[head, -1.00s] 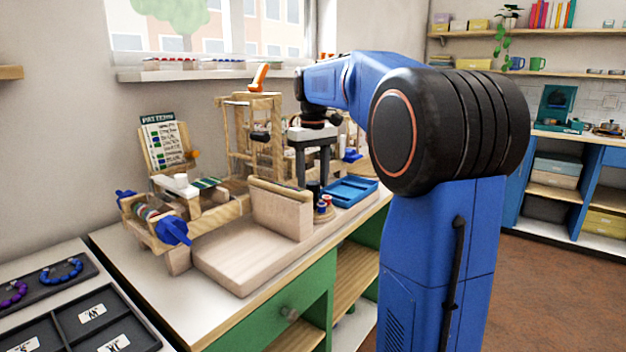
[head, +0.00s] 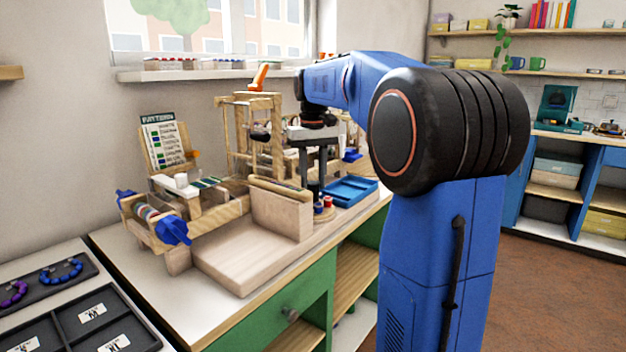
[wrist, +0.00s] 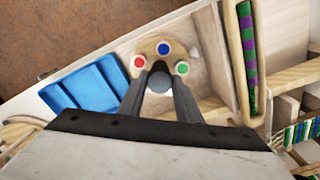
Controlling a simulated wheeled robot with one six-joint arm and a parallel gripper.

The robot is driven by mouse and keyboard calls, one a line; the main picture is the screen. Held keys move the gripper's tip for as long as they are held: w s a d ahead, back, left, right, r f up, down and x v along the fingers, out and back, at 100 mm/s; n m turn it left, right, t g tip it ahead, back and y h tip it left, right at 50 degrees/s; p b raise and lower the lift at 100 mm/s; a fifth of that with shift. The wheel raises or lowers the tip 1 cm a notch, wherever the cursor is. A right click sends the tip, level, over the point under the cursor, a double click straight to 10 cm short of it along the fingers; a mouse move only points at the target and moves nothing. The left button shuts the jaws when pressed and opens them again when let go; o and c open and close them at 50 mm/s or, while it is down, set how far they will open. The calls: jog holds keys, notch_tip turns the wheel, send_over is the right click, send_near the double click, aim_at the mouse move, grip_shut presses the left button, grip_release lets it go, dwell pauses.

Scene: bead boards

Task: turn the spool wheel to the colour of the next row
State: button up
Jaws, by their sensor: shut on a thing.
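In the head view, my gripper (head: 315,184) stands over the wheel (head: 323,217); the red and blue spools show there, and the green one cannot be made out. The pattern board (head: 166,141) stands at the back left of the loom; its rows are too small to read surely.
A blue tray (head: 350,190) lies right beside the wheel. A wooden loom frame (head: 277,140) and an upright wooden block (head: 283,215) stand close on the left. A dark sorting tray (head: 80,322) lies at the front left. The pale board's front part (head: 235,265) is clear.

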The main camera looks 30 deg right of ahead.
jog(key=m, duration=0.5)
jog(key=shift+m, duration=0.3)
jog(key=m, duration=0.5)
jog(key=shift+m, duration=0.3)
jog(key=o, duration=1)
jog(key=shift+o, duration=0.2)
notch_tip(320, 180, up, 17)
jog(key=shift+r, duration=0.2)
dwell(0.4)
